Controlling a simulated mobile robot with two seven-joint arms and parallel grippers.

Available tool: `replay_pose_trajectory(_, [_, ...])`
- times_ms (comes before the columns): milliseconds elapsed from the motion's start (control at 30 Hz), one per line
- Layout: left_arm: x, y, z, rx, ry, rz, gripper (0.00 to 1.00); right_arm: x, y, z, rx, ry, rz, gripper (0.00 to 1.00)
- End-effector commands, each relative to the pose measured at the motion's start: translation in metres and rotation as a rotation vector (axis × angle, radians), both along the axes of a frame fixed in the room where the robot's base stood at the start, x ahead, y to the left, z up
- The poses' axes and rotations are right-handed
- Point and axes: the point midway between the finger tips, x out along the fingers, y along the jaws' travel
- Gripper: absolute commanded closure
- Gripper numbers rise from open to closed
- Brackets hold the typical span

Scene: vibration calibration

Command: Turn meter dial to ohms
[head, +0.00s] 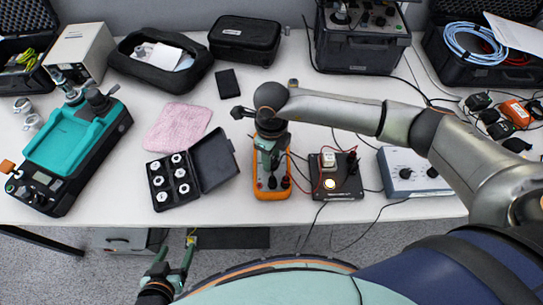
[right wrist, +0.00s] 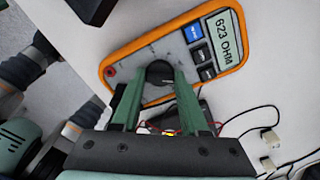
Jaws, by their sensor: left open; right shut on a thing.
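The orange-edged meter (head: 272,189) lies on the white table near its front edge, mostly under my right arm in the head view. In the right wrist view the meter (right wrist: 138,58) shows a display (right wrist: 225,35) reading 623 OHM. Its dark round dial (right wrist: 159,72) sits between the green fingers of my right gripper (right wrist: 157,80), which is shut on it. In the head view my right gripper (head: 270,151) is over the meter. My left gripper (head: 176,260) is open and empty, low in front of the table edge. The dial's markings are not readable.
A black case (head: 212,157) with several white nuts lies left of the meter. A black box (head: 338,186) with a lit lamp and leads stands at its right, then a grey-blue box (head: 410,172). A teal device (head: 72,140) stands far left. Cables hang over the front edge.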

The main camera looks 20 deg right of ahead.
Motion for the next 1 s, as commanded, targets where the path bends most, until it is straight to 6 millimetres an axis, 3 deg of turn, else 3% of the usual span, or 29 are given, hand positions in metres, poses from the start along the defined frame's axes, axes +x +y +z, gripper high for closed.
replay_pose_trajectory(300, [-0.0001,0.0000,-0.0021,0.000,0.000,0.000,0.27,0.0004,0.0000,0.0006,0.001,-0.001,-0.118,1.00])
replay_pose_trajectory(800, [-0.0001,-0.0001,-0.0022,0.000,0.000,0.000,0.27,0.0006,-0.0002,0.0008,0.000,-0.001,-0.138,1.00])
replay_pose_trajectory(833, [-0.0001,-0.0001,-0.0022,0.000,0.000,0.000,0.27,0.0006,-0.0002,0.0008,0.000,-0.001,-0.138,0.54])
replay_pose_trajectory(1000, [-0.0001,0.0000,-0.0022,0.000,0.000,0.000,0.27,0.0005,-0.0001,0.0006,0.001,-0.001,-0.137,0.35])
